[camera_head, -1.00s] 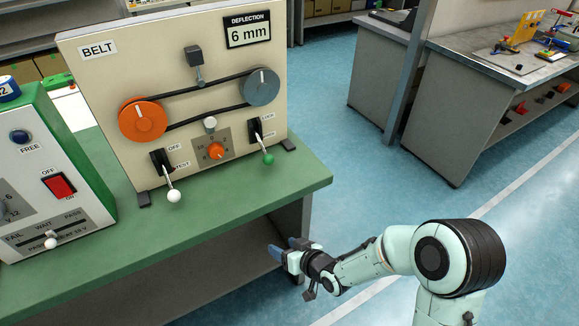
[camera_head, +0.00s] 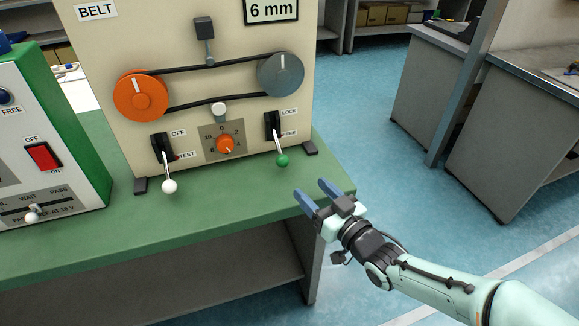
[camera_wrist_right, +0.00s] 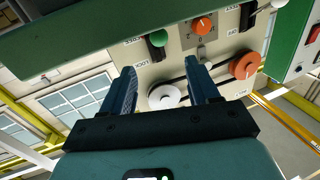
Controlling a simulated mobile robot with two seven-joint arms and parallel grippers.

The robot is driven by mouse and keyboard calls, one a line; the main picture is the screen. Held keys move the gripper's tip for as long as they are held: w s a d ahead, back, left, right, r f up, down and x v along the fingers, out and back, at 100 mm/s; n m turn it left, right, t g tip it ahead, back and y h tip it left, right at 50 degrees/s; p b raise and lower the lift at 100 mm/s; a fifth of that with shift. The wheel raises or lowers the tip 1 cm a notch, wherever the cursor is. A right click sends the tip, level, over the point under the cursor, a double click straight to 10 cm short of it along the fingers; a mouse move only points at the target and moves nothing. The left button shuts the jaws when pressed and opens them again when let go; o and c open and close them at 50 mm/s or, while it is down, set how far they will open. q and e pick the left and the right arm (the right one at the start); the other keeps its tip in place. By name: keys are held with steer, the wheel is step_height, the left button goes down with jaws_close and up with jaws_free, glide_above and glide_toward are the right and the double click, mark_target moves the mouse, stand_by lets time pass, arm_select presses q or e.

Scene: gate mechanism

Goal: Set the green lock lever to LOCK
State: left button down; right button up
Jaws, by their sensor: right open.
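The green lock lever (camera_head: 282,160) is on the lower right of the cream belt panel. Its handle points down, at the end of the lower label, which seems to read FREE; the LOCK label (camera_head: 289,112) is above. The green knob also shows in the right wrist view (camera_wrist_right: 158,39), where the panel appears upside down. My right gripper (camera_head: 311,187) is open and empty, below and right of the knob, apart from it, near the bench's right edge. In the wrist view its blue fingers (camera_wrist_right: 162,67) frame the panel. My left gripper is not in view.
A white-knobbed lever (camera_head: 169,186), an orange dial (camera_head: 225,145) and a belt over orange and grey pulleys (camera_head: 281,74) share the panel. The green bench top (camera_head: 230,200) is clear in front. A second box (camera_head: 70,150) stands at left.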

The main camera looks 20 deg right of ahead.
mark_target(286, 164)
steer(key=b+x, duration=0.1)
steer(key=x, duration=0.9)
steer(key=shift+w+a, duration=0.1)
steer(key=shift+w, duration=0.25)
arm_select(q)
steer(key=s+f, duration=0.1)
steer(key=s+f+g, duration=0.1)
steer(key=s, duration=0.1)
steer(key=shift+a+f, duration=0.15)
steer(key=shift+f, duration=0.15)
arm_select(e)
jaws_close()
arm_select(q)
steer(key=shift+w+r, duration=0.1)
